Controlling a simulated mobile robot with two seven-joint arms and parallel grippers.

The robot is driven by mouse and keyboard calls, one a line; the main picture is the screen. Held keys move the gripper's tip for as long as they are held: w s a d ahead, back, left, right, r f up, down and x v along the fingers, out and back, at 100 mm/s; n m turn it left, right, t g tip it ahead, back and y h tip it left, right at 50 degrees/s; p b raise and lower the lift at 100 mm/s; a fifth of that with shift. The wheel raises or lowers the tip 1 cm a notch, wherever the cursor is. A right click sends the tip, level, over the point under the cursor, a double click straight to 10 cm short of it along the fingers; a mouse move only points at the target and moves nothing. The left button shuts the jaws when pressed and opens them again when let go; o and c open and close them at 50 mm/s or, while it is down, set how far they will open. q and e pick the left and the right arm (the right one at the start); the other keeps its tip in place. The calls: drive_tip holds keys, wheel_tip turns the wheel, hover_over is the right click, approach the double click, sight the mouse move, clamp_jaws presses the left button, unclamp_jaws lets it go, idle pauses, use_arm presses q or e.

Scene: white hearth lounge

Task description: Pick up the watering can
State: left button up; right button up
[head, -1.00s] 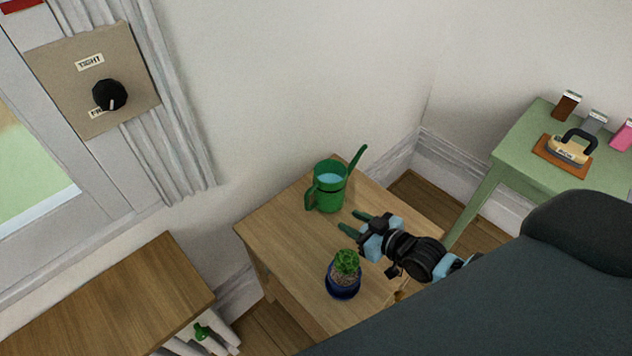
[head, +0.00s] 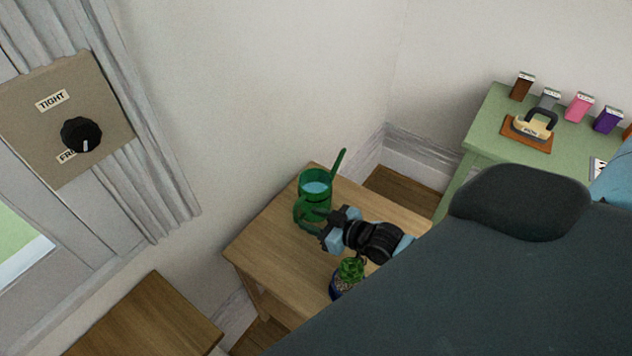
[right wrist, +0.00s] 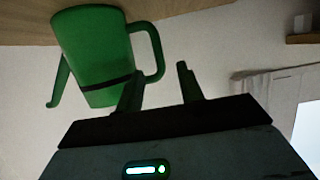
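The green watering can (head: 315,184) stands upright on the small wooden table. Its spout points up to the right and its handle is on the near left side. My right gripper (head: 311,220) is at the handle in the head view, its dark green fingers partly blending with it. In the right wrist view, the can (right wrist: 92,50) appears with its handle (right wrist: 157,52) just beyond and between the spread fingertips of my right gripper (right wrist: 160,72). I cannot tell whether they touch. My left gripper is not in view.
A potted succulent (head: 350,271) in a blue pot stands close below my right gripper on the wooden table (head: 264,239). A green table (head: 484,128) with small coloured boxes and an iron-like object (head: 531,128) is at right. A wall panel with a black knob (head: 82,135) is at left.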

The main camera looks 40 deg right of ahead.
sight(297, 215)
drive_tip(key=shift+b+x, duration=0.35)
drive_tip(key=shift+x, duration=3.05)
drive_tip(key=shift+s+f, duration=0.1)
drive_tip(key=shift+f, duration=0.1)
clamp_jaws()
drive_tip(key=shift+r, duration=0.15)
